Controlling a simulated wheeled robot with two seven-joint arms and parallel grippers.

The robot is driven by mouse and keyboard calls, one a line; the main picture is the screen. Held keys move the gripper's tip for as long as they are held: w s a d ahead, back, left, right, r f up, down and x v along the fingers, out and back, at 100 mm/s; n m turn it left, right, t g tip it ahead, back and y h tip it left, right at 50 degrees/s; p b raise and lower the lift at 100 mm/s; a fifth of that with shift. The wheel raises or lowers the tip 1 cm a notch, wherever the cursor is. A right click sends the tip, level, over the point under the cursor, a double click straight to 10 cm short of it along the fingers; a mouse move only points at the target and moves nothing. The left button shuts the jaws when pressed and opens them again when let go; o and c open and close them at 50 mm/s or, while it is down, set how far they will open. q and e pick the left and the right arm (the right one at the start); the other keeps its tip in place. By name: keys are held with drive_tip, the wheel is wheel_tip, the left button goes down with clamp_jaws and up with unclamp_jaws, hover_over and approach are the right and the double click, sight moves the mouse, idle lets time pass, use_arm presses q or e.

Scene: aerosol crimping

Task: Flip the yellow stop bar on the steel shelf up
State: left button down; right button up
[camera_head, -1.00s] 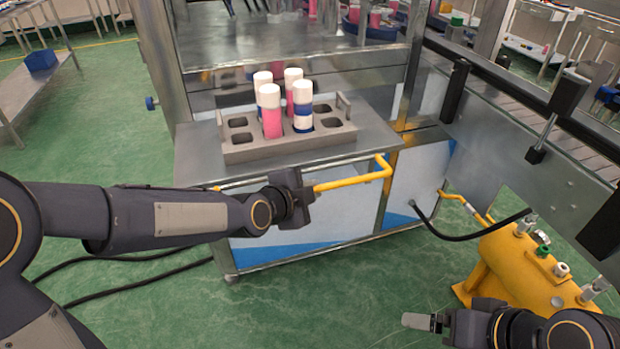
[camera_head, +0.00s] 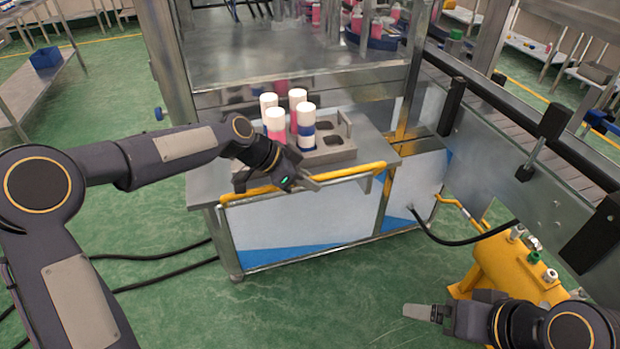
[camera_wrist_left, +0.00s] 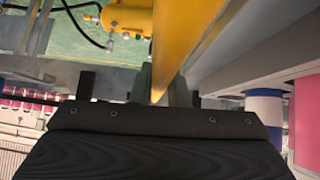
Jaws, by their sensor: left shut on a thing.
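The yellow stop bar (camera_head: 345,174) runs along the front edge of the steel shelf (camera_head: 376,147), about level with its top. My left gripper (camera_head: 306,181) is shut on the bar near its middle and hides a short part of it. In the left wrist view the yellow bar (camera_wrist_left: 183,40) passes between the fingers of the left gripper (camera_wrist_left: 163,92). My right gripper (camera_head: 420,312) hangs at the lower right, away from the shelf; its finger gap does not show clearly.
A grey rack (camera_head: 335,157) on the shelf holds several white-capped cans, close behind my left gripper. A yellow tank (camera_head: 505,270) stands at the lower right, near my right gripper. A conveyor rail (camera_head: 490,160) borders the right. Green floor in front is open.

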use_arm(q)
drive_tip(key=shift+w+a+r+n+g+h+p, duration=0.25)
drive_tip(key=shift+w+n+g+h+p, duration=0.2)
drive_tip(key=shift+w+g+p, duration=0.45)
drive_tip(key=shift+w+a+r+n+g+h+p, duration=0.15)
drive_tip(key=shift+w+r+n+g+h+p, duration=0.2)
drive_tip(key=shift+n+g+p, duration=0.55)
drive_tip(key=shift+w+f+m, duration=0.1)
drive_tip(key=shift+f+m, duration=0.05)
drive_tip(key=shift+m, duration=0.1)
drive_tip(key=c, duration=1.4)
unclamp_jaws()
drive_tip(key=v, duration=0.7)
drive_tip(key=shift+a+r, duration=0.25)
drive_tip(key=shift+a, duration=0.05)
